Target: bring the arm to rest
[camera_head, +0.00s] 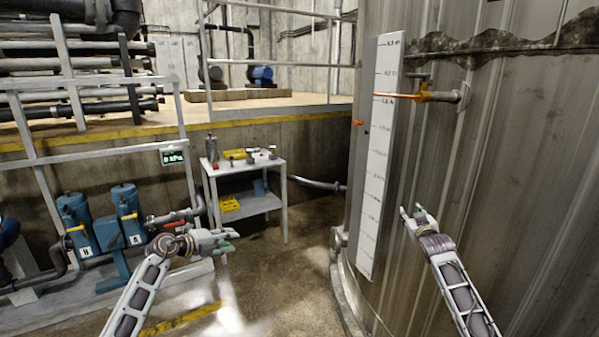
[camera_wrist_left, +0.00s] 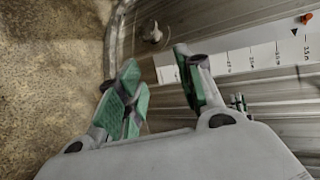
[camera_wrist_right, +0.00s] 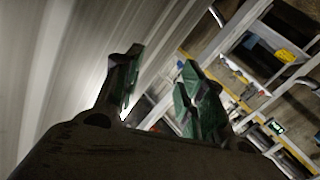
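My left gripper (camera_head: 228,239) is held out in the air at the lower left of the head view, in front of the pumps and the small cart. In the left wrist view (camera_wrist_left: 158,68) its green-padded fingers stand apart with nothing between them. My right gripper (camera_head: 410,213) is raised in front of the large metal tank (camera_head: 480,160); I cannot tell how close it is to the wall. In the right wrist view (camera_wrist_right: 160,68) its fingers are apart and empty.
A white gauge board (camera_head: 381,150) and an orange-handled valve (camera_head: 425,96) are on the tank. A grey cart (camera_head: 246,206) bears small items. Bare floor (camera_head: 270,275) lies between my arms.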

